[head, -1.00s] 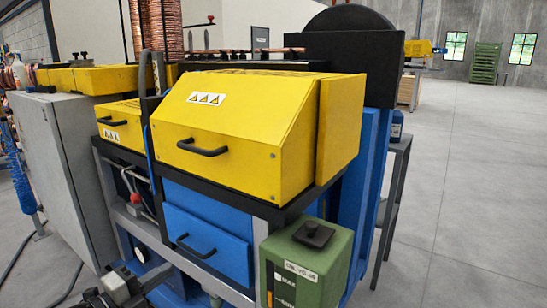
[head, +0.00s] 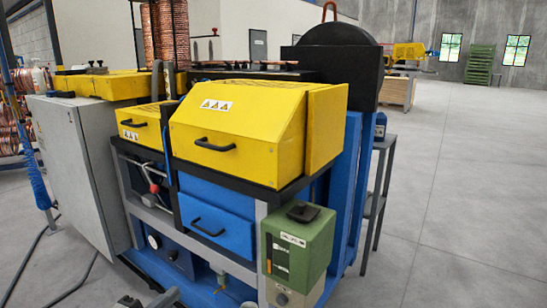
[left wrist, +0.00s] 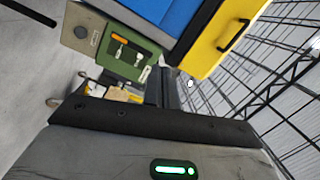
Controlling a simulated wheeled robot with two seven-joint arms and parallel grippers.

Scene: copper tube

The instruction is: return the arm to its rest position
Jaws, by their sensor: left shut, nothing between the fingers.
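My left gripper shows only as a small grey piece (head: 145,300) at the bottom edge of the head view, in front of the machine's base. In the left wrist view its dark fingers (left wrist: 165,90) are together with nothing between them. The machine has a large yellow cover (head: 240,130) with a black handle and a blue drawer (head: 215,215) below it. In the strongly tilted left wrist view, the yellow cover (left wrist: 218,48) and green oil box (left wrist: 115,48) lie beyond the fingers, apart from them. My right gripper is in neither view.
The green oil box (head: 297,240) juts out at the machine's front right corner. A grey cabinet (head: 75,165) stands at the left, with a hose and cables beside it. A narrow grey stand (head: 378,185) is behind at the right. The floor (head: 460,220) on the right is open.

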